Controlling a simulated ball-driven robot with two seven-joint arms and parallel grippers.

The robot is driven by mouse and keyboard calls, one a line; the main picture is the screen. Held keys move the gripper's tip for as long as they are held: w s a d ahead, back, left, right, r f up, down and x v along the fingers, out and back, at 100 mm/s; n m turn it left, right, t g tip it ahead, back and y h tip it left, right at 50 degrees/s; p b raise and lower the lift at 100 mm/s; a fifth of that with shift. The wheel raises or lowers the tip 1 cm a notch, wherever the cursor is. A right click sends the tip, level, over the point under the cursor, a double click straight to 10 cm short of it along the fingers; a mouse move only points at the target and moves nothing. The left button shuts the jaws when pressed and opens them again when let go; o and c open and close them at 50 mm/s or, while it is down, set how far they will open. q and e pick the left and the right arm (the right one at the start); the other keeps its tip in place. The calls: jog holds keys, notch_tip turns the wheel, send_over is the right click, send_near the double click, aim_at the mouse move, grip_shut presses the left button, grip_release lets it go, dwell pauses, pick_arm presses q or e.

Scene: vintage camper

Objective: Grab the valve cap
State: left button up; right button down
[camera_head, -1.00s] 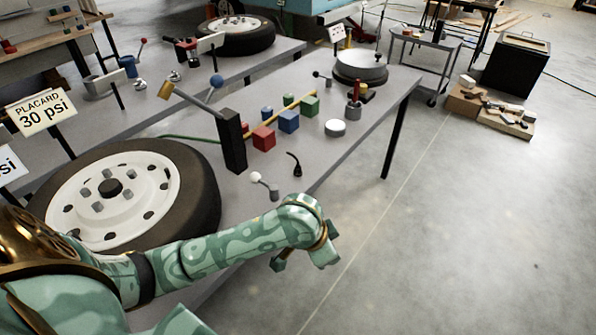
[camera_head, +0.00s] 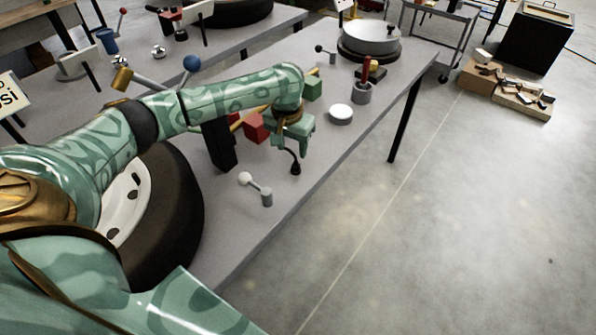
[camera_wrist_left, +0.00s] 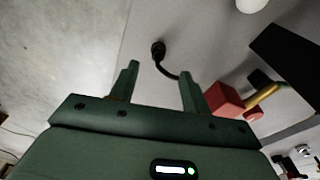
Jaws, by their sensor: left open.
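A black curved piece with a wider dark end (camera_head: 295,168) stands near the table's right edge; it looks like a valve stem with its cap. In the left wrist view the dark knobbed end (camera_wrist_left: 158,48) lies just beyond the fingertips, and the thin stem curves down towards the right finger. My left gripper (camera_head: 292,143) points down above this piece, open and empty. In the left wrist view its two fingers (camera_wrist_left: 160,77) stand apart, with the black piece in line with the gap. I cannot tell whether they touch it. My right gripper is out of view.
A red block (camera_head: 255,127) and a black post (camera_head: 219,148) stand left of the gripper. A white-balled lever (camera_head: 257,188) is nearer me. A white disc (camera_head: 341,113) and a green block (camera_head: 312,88) lie beyond. The wheel (camera_head: 175,215) is under my arm.

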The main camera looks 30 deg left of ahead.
aim_at(296, 165)
pick_arm(q)
jog(key=shift+w+d+f+b, duration=0.1)
jog(key=shift+d+f+b, duration=0.05)
jog(key=shift+f, duration=0.4)
jog(key=shift+w+d+f+b, duration=0.1)
jog(key=shift+d+f+b, duration=0.05)
jog(key=shift+f, duration=0.4)
jog(key=shift+a+f, duration=0.45)
jog(key=shift+f, duration=0.05)
jog(key=shift+w+d+f+b, duration=0.1)
jog(key=shift+w+f+b, duration=0.1)
jog(key=shift+f+b, duration=0.65)
jog(key=f+b, duration=0.1)
jog(key=w+f+b, duration=0.1)
jog(key=f, duration=0.1)
jog(key=shift+d, duration=0.1)
jog(key=shift+f+b, duration=0.25)
jog(key=shift+b, duration=0.05)
jog(key=shift+r, duration=0.25)
jog(key=c, duration=0.9)
grip_shut()
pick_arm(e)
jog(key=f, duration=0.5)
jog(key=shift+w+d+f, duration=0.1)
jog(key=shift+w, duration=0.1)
